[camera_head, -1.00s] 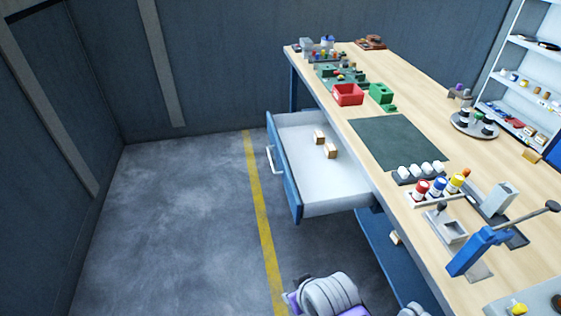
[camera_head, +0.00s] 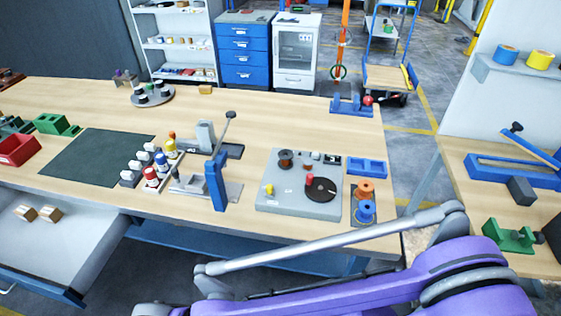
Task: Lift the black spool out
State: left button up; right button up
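No spool that is clearly the black one shows in the open drawer (camera_head: 70,252). Its visible part holds two small tan blocks (camera_head: 49,214), and its left part is cut off by the frame. Small black-and-white pieces stand on a round grey tray (camera_head: 168,98) at the back left of the workbench; they are too small to tell if they are spools. A dark brown spool (camera_head: 286,158) stands on the grey panel (camera_head: 285,200), near a flat black disc (camera_head: 320,190) with a red knob. My purple arm crosses the lower right, but neither gripper shows.
The wooden workbench (camera_head: 255,110) has free room behind the panel. Orange and blue spools (camera_head: 365,212) stand at its right end. A blue lever press (camera_head: 216,182), several small bottles and a dark green mat (camera_head: 98,160) stand or lie further left. Another bench is at right.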

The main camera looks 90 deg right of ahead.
aim_at(286, 162)
jog(key=z, duration=3.1)
